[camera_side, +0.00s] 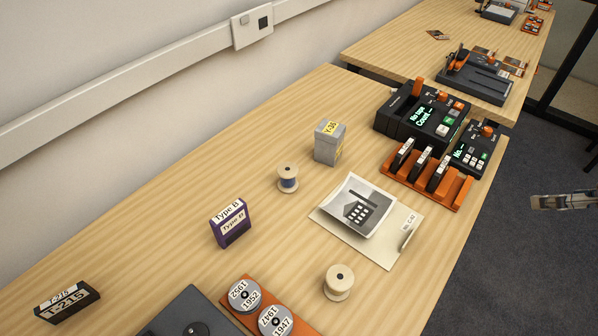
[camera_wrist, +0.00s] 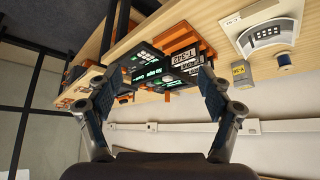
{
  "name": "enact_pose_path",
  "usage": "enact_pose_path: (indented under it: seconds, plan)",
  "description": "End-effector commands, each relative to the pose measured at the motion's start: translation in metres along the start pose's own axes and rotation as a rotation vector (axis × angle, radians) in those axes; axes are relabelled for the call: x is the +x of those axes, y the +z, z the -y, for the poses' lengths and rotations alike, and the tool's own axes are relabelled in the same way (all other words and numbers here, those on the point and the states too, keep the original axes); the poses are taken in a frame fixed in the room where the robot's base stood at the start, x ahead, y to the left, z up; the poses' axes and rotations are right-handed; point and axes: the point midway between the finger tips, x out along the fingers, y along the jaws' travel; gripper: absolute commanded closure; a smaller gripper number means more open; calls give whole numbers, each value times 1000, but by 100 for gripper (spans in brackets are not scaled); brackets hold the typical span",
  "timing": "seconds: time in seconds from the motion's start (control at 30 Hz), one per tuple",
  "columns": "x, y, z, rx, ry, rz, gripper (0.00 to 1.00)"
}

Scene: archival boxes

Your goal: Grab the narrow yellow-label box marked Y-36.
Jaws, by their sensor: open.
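A narrow grey box (camera_side: 328,148) with yellow labels stands upright on the wooden table in the side view; its top label appears to read Y-36, though the print is small. It also shows in the wrist view as a small grey box (camera_wrist: 241,74) with a yellow label, to the right of my fingers. My gripper (camera_side: 537,202) is at the right edge of the side view, beyond the table edge and well away from the box. In the wrist view my gripper (camera_wrist: 161,84) has its two fingers spread wide with nothing between them.
Near the box are a thread spool (camera_side: 288,178), a photo (camera_side: 359,207) on a folder, and a black device (camera_side: 400,115). An orange rack (camera_side: 458,192) of cartridges stands between the box and my gripper. A purple box (camera_side: 232,222) stands left.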

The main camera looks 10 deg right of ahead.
Motion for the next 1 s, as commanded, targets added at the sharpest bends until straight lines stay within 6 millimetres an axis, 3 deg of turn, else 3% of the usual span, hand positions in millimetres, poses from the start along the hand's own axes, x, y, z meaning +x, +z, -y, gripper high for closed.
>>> enact_pose_path:
  seconds: [0.27, 0.47, 0.67, 1.0]
  plan:
    - [-1, -10, 4, -18, -9, 6, 21]
    - [-1, -59, 24, -108, -55, 37, 21]
    - [12, -116, 54, -224, -116, 74, 21]
    - [61, -193, 121, -425, -225, 129, 21]
